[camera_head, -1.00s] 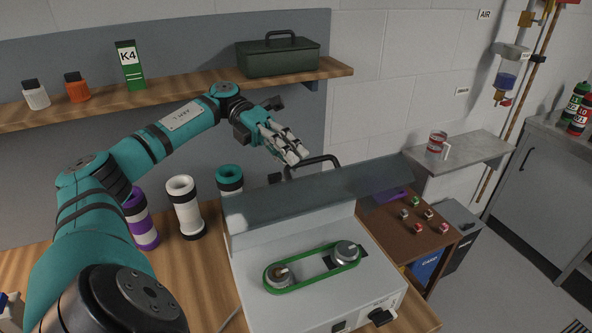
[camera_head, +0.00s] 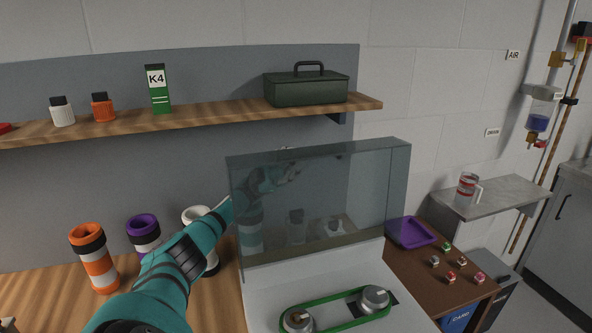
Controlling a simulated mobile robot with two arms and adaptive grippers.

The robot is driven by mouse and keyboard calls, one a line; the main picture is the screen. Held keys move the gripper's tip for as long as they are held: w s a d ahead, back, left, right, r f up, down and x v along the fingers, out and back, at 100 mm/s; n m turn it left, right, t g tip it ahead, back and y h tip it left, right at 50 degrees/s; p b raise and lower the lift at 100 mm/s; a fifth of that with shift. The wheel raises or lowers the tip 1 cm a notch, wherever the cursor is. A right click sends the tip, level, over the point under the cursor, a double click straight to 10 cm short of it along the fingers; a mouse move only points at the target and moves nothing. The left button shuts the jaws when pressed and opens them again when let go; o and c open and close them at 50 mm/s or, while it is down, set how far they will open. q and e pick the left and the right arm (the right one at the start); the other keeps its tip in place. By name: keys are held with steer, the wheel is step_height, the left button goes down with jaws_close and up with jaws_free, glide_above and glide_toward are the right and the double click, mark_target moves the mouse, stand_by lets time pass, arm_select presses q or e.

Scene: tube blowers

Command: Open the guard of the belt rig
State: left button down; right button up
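The belt rig's see-through grey guard (camera_head: 365,185) stands raised along the back of the white rig body (camera_head: 265,295). Its panel is upright or nearly so, and the area over the belt is uncovered. The green belt (camera_head: 345,299) runs around two metal pulleys. My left arm reaches behind the guard from the left. My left gripper (camera_head: 287,170) shows dimly through the panel, near its upper middle; whether its fingers touch the guard or are open cannot be made out. The guard's handle cannot be clearly seen. My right gripper is out of view.
Orange, purple and white banded tubes (camera_head: 97,262) stand on the bench left of the rig. A wooden shelf (camera_head: 215,112) above carries bottles and a green toolbox (camera_head: 306,89). A purple tray (camera_head: 411,233) and several small knobs lie at right.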

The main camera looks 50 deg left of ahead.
arm_select(q)
steer(key=shift+a+r+h, duration=0.3)
steer(key=shift+a+r, duration=0.1)
steer(key=shift+r, duration=0.45)
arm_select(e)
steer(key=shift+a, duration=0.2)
arm_select(q)
steer(key=c, duration=1.6)
jaws_free()
steer(key=shift+o, duration=1)
steer(key=shift+d, duration=0.2)
steer(key=shift+d+f, duration=0.1)
steer(key=shift+d, duration=0.1)
